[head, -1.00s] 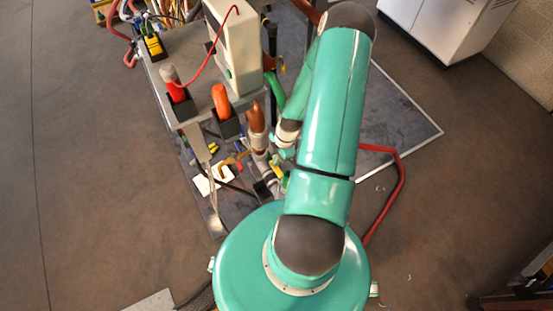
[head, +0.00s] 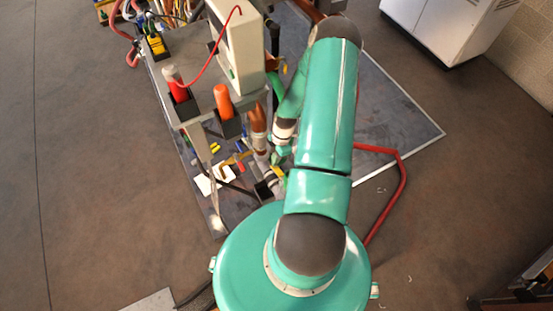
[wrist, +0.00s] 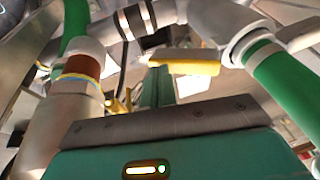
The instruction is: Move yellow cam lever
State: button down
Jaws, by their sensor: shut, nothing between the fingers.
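The yellow cam lever (wrist: 185,62) shows in the wrist view as a thick yellow bar near the upper middle, lying roughly level among the pipes. My gripper (wrist: 158,80) is shut and empty, with its teal fingers just below and at the left end of the bar. I cannot tell whether they touch it. In the head view my gripper (head: 278,160) is small and partly hidden by my arm, low among the pipes beside the cart. The lever cannot be made out clearly there.
Grey pipes and a green pipe (wrist: 285,85) crowd around my gripper. A pipe with a copper band (wrist: 82,68) stands close on the left.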

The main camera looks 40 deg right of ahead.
jog(key=shift+w+f, duration=0.25)
jog(key=shift+f, duration=0.9)
jog(key=shift+s+f, duration=0.2)
jog(key=shift+f, duration=1.5)
jog(key=shift+s+a+f, duration=0.1)
jog(key=shift+s+f, duration=0.2)
jog(key=shift+f, duration=0.35)
jog(key=shift+s+a+f, duration=0.1)
jog(key=shift+s+f, duration=0.15)
jog(key=shift+f, duration=0.35)
jog(key=shift+s+f+g, duration=0.25)
jog(key=shift+f+g, duration=0.05)
jog(key=shift+g, duration=0.2)
jog(key=shift+r, duration=0.1)
